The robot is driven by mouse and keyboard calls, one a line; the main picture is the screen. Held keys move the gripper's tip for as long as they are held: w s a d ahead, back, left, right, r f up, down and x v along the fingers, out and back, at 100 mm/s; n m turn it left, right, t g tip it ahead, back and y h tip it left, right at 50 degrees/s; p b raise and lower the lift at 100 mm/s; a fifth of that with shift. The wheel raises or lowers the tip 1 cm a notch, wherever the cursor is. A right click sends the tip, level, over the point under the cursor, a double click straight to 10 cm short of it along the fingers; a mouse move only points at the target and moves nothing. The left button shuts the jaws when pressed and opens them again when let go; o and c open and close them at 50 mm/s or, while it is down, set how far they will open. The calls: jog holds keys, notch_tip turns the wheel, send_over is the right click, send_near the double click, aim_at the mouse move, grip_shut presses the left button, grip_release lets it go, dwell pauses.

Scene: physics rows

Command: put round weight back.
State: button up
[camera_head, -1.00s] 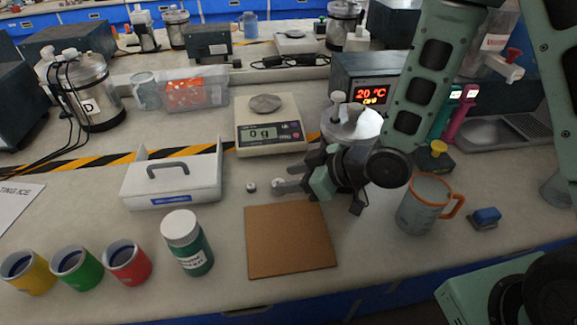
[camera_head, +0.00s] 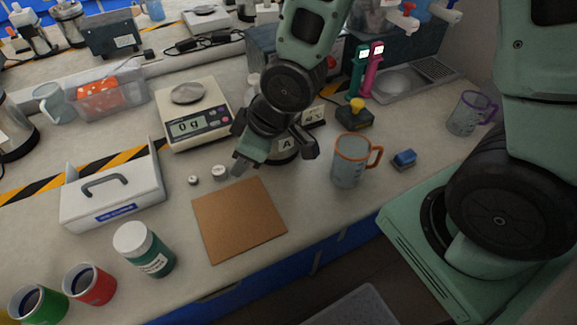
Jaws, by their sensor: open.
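Two small round weights stand on the bench behind the brown board: a smaller one (camera_head: 193,180) on the left and a larger one (camera_head: 219,172) on the right. My gripper (camera_head: 277,158) is open and empty, just right of the larger weight, with its left finger close to it. I cannot tell whether that finger touches the weight. A white case (camera_head: 112,195) with a grey handle and a blue label stands left of the weights; its inside is hidden. The balance (camera_head: 193,113) behind them reads 0 g, with nothing seen on its pan.
The brown board (camera_head: 238,220) lies bare in front of the weights. A green-labelled bottle (camera_head: 145,250) stands left of it.

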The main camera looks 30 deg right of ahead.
jog(key=s+d+r+m+g+h, duration=0.1)
jog(key=s+r, duration=0.4)
jog(key=s, duration=0.2)
jog(key=s+d+r+m+g+h, duration=0.1)
jog(key=s+r+g+h, duration=0.1)
jog(key=s+r, duration=0.2)
jog(key=s, duration=0.3)
jog(key=shift+s+r+g, duration=0.25)
jog(key=shift+r+g, duration=0.05)
jog(key=shift+r, duration=0.05)
jog(key=shift+d, duration=0.1)
dwell(0.9)
